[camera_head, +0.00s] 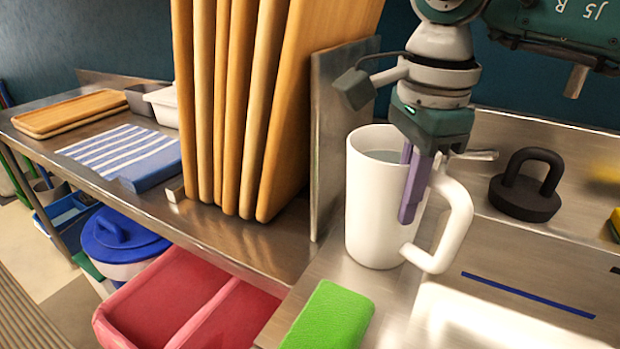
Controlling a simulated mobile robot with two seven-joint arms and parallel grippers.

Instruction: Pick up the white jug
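The white jug (372,210) stands upright on the metal counter at the centre right. Its open top faces up, and its handle (458,225) points to the right. My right gripper (410,205) comes down from above, with its purple fingers pointing downward in front of the jug, between its body and the outer part of the handle. The fingers overlap each other in this view, so their gap and any contact with the jug are hidden. My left gripper is not in view.
Several wooden boards (235,110) stand upright left of the jug, beside a metal divider (328,150). A green sponge (330,318) lies in front. A black handled weight (525,195) is at the right. A striped cloth (125,155), a wooden tray (70,112) and red bins (190,305) are at left.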

